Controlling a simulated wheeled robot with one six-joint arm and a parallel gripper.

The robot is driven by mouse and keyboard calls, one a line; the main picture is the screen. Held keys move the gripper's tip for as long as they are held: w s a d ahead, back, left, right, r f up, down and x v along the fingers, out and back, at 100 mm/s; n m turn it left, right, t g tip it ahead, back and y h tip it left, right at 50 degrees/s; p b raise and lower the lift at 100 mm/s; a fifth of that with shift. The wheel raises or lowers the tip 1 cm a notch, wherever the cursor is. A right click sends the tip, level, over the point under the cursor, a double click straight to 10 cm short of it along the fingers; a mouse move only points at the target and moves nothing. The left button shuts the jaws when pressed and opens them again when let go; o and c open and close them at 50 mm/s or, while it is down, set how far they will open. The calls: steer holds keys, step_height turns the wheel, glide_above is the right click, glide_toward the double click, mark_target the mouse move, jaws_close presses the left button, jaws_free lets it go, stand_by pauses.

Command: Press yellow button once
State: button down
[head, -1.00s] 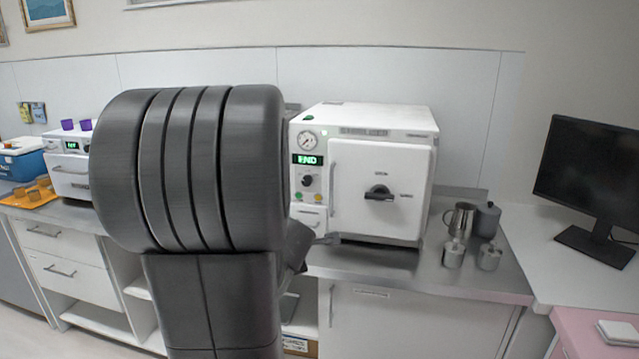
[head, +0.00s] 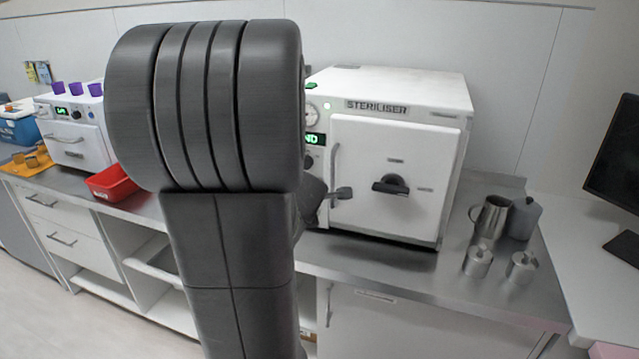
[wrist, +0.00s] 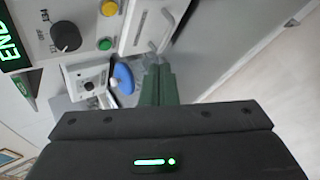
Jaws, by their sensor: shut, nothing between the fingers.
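The white steriliser (head: 400,140) stands on the steel counter, with a green lit display (head: 314,139), partly covered by my arm. The yellow button (wrist: 109,8) shows at the top edge of the wrist view, above a green button (wrist: 105,44) and right of a black knob (wrist: 66,38). In the head view my arm hides the yellow button. My gripper (head: 344,193) is shut and empty, in front of the door's lower left part in the head view. In the wrist view its closed fingers (wrist: 158,84) lie below and right of the buttons, apart from the yellow one.
A door handle (head: 335,175) and black latch (head: 391,184) stick out from the steriliser. A jug (head: 491,217) and small metal pots (head: 478,261) stand to its right. A red tray (head: 112,183) and a second white machine (head: 75,135) are at left.

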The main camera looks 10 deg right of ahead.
steer(key=w+d+p, duration=0.2)
steer(key=w+d, duration=0.3)
steer(key=w, duration=0.2)
steer(key=shift+w+p, duration=0.15)
steer(key=shift+p, duration=0.25)
steer(key=shift+w+d, duration=0.1)
steer(key=shift+w, duration=0.05)
stand_by(1.8)
steer(key=shift+w+d, duration=0.15)
steer(key=shift+w, duration=0.1)
